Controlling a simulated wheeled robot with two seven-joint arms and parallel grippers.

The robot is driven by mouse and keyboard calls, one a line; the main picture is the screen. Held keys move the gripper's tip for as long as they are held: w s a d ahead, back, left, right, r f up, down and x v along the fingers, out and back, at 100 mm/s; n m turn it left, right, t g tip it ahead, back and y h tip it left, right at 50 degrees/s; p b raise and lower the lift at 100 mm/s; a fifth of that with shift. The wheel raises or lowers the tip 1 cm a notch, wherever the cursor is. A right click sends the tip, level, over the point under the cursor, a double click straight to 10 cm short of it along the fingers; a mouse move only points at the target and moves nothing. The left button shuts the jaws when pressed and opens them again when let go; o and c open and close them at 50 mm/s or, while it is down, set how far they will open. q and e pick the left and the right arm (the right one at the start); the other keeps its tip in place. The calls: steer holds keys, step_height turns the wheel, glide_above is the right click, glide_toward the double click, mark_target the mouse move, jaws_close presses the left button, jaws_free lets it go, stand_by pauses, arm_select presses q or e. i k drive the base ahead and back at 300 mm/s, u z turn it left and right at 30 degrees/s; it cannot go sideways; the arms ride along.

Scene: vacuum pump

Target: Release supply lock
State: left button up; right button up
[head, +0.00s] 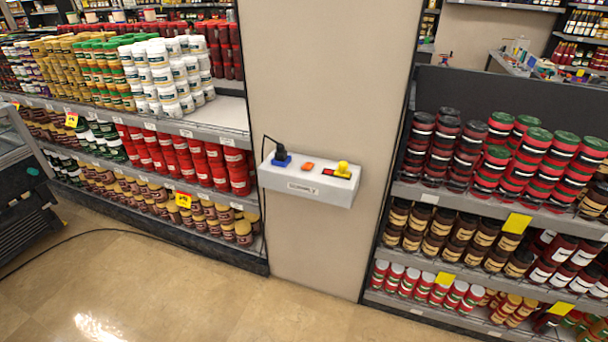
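A light grey supply box (305,180) is mounted on the beige pillar in the middle of the head view, with a small label on its front. On its top, a black plug on a blue base (281,157) is at the left, with a black cable rising from it. A small orange part (308,166) is in the middle. A yellow knob (343,167) with red beside it is at the right. Which of these is the lock, and its state, I cannot tell. Neither gripper is in view.
Shelves of jars and tins flank the beige pillar (325,70) on both sides. A dark cable (110,231) lies across the floor at left. A grey and black unit (25,185) stands at the left edge. The tiled floor (200,300) before the pillar is clear.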

mark_target(343, 165)
steer(key=z, duration=1.6)
steer(key=i, duration=0.6)
steer(key=u, duration=2.75)
